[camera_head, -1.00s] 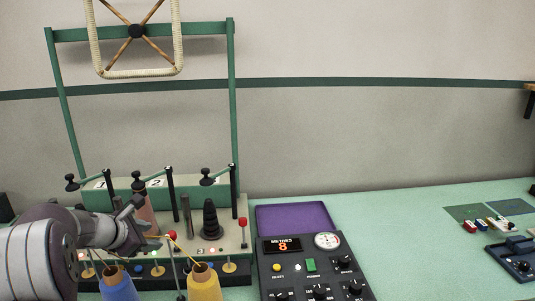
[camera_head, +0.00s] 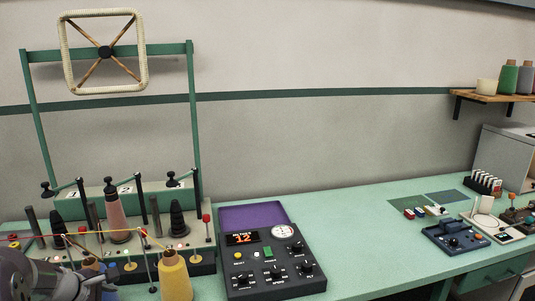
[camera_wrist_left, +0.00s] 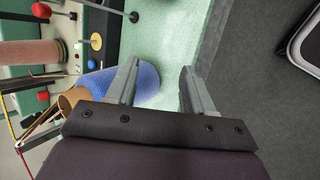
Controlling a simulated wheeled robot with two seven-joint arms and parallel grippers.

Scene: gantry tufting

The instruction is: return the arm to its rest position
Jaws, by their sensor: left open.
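My left arm enters at the bottom left of the head view, with its gripper (camera_head: 88,284) low in front of the yarn stand. In the left wrist view the gripper (camera_wrist_left: 160,67) has its two grey fingers spread wide apart with nothing clamped between them. A blue yarn cone (camera_wrist_left: 147,82) lies behind and beside the left-hand finger; I cannot tell whether they touch. In the head view the gripper and arm mostly hide the blue cone. A pink cone (camera_head: 116,218) stands upright on the stand. My right gripper is not in view.
A yellow cone (camera_head: 174,277) stands right of my left gripper, with yellow yarn running from it. The control box (camera_head: 270,285) reads 12. The green frame (camera_head: 196,125) carries a square winder (camera_head: 143,52). The table's middle (camera_head: 360,222) is clear. A shelf (camera_head: 490,97) is at right.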

